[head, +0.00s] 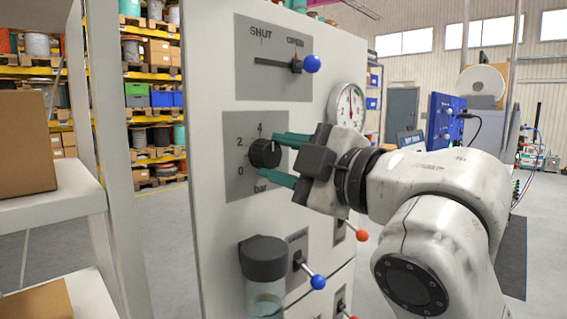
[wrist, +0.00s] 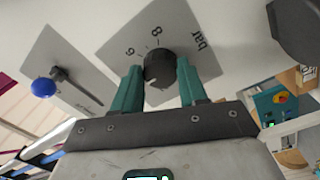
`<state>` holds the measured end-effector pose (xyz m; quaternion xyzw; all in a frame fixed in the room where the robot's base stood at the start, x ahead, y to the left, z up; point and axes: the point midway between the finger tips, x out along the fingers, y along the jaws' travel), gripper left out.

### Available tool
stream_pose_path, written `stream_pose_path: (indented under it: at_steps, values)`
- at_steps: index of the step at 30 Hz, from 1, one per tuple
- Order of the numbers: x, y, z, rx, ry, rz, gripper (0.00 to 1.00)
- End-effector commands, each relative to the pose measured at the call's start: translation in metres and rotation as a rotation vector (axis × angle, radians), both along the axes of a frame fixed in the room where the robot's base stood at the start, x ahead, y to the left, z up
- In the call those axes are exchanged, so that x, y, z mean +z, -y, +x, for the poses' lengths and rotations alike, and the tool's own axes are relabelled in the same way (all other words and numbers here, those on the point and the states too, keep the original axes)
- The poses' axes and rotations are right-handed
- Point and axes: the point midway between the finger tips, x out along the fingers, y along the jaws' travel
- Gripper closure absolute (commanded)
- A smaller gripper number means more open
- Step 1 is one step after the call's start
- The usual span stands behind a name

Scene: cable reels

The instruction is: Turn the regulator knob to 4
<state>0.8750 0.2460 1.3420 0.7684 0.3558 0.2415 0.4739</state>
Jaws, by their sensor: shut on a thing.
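The regulator knob (head: 264,153) is black and round, on a grey plate (head: 233,190) on the light panel. In the head view, 0, 2 and 4 show around its left and top, with "bar" below. The wrist view shows the knob (wrist: 159,68) with 6 and 8 beside it. My gripper (head: 272,157) reaches in from the right, its green fingers on either side of the knob. In the wrist view my gripper (wrist: 160,70) is shut on the knob. I cannot tell surely where the knob's pointer stands; the fingers hide part of the scale.
Above is a SHUT/OPEN slider with a blue ball (head: 312,64). A round gauge (head: 347,106) is behind my gripper. Below are a black-capped clear bowl (head: 264,258), a blue-tipped lever (head: 317,282) and a red-tipped lever (head: 362,235). A shelf with boxes (head: 28,143) stands left.

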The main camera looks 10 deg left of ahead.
Motion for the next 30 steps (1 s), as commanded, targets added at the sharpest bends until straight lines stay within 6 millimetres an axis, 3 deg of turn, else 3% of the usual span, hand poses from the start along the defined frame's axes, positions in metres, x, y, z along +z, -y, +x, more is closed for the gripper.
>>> stream_pose_path:
  at_steps: [10,11,18,30]
  values:
    - [-0.001,-0.001,0.0,0.001,-0.001,-0.003,0.88]
    - [-0.001,0.0,0.0,0.001,-0.002,-0.002,0.55]
    - [-0.001,0.0,0.0,0.001,-0.001,-0.001,0.32]
    - [-0.002,0.01,-0.008,0.0,0.0,0.0,0.32]
